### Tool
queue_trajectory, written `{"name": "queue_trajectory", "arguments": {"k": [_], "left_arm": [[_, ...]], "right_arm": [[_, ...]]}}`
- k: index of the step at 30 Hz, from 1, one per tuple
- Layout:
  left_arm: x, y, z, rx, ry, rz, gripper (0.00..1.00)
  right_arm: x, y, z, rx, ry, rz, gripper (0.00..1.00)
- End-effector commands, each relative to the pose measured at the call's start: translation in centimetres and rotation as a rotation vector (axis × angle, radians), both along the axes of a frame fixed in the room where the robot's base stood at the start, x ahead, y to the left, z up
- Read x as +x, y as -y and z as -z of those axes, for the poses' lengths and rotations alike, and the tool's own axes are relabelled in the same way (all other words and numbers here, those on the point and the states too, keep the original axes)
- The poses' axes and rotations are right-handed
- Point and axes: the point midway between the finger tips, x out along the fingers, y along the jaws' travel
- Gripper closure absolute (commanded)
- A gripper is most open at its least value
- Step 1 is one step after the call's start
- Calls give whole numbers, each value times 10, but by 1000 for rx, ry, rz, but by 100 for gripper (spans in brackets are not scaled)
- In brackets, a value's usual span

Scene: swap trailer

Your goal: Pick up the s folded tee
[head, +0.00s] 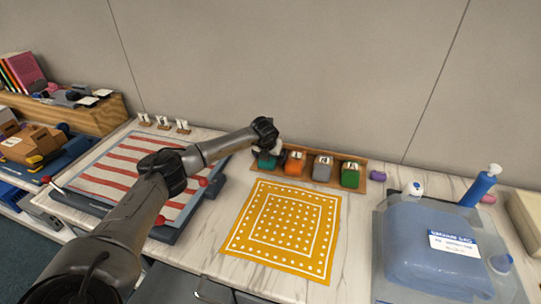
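Several rolled or folded tees sit in a row in a shallow wooden tray (376,178) against the back wall: a teal one (266,161), an orange one (294,168), a grey one (322,171) and a green one (350,176). The orange, grey and green ones show small white labels whose letters are too small to read, so I cannot tell which is the s tee. My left gripper (273,149) is over the teal tee at the tray's left end, partly hiding it. Its fingers are mostly hidden behind the wrist, and any contact is unclear. My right gripper is out of view.
A yellow patterned cloth (284,232) lies flat in front of the tray. A striped board (120,160) is under my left arm. A blue water container (430,240) and blue pump bottle (477,187) stand at right.

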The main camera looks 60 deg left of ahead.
Motion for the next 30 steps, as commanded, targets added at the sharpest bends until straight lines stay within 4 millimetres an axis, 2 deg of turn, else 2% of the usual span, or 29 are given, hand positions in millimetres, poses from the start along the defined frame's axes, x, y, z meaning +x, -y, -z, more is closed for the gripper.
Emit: {"name": "queue_trajectory", "arguments": {"k": [4, 22, 30], "left_arm": [[0, 0, 0, 0, 0, 0, 2], [0, 0, -1, 0, 0, 0, 59], [0, 0, -2, 0, 2, -1, 59]], "right_arm": [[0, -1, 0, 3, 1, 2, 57], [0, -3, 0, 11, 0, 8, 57], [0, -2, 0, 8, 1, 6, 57]]}}
